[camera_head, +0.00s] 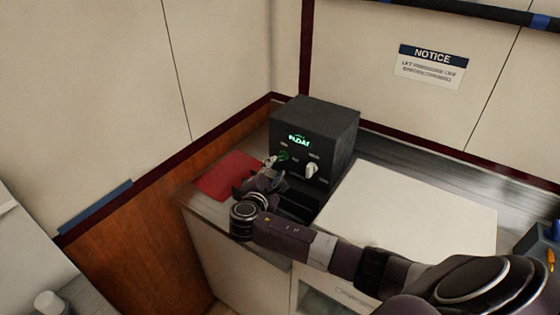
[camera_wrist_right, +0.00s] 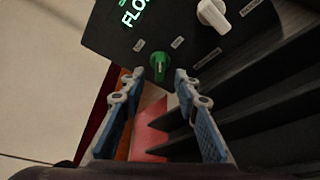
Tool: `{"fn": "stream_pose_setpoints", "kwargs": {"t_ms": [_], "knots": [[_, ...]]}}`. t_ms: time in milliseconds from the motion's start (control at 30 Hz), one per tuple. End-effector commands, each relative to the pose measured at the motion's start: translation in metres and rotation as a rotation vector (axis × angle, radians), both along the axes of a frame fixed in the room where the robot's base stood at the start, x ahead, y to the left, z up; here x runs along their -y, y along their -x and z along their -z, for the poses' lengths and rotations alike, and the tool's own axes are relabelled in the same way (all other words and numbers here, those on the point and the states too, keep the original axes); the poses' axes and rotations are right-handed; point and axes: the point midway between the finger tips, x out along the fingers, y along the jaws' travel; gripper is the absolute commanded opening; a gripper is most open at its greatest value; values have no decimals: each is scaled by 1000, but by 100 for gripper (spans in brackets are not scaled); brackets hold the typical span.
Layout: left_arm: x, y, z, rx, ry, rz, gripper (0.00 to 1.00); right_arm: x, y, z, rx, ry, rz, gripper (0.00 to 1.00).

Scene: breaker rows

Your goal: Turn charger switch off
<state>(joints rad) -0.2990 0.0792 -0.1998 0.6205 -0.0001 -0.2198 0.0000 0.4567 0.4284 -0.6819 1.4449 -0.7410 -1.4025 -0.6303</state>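The charger is a black box (camera_head: 335,120) on the counter against the wall, with a lit green display reading FLOAT or similar. A small green switch (camera_head: 283,156) and a larger white knob (camera_head: 311,170) sit on its front. My right gripper (camera_head: 268,165) is in front of the green switch. In the right wrist view the right gripper (camera_wrist_right: 161,82) is open, with nothing between its fingers. The green switch (camera_wrist_right: 159,66) appears just beyond the gap between the fingertips; contact is not visible. The white knob (camera_wrist_right: 213,14) is up and to the right. My left gripper is not in view.
A red item (camera_head: 227,175) lies on the counter left of the charger. A white panel (camera_head: 410,220) covers the counter to the right, partly behind my right arm. Dark ribbed slats (camera_wrist_right: 260,95) lie right of the fingers in the wrist view. A notice sign (camera_head: 431,66) is on the wall.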

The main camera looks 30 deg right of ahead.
Motion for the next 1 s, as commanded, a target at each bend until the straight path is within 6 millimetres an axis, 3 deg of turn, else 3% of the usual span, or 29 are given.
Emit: {"fn": "stream_pose_setpoints", "kwargs": {"t_ms": [200, 400, 800, 1000], "knots": [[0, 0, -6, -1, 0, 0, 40, 26, -21, 5, -1, 1, 4, 29], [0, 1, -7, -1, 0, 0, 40, 39, -34, 11, 0, -2, 2, 29], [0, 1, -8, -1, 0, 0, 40, 44, -38, 13, 0, -4, 0, 29], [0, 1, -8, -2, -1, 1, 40, 43, -38, 13, 0, -4, 0, 7]]}}
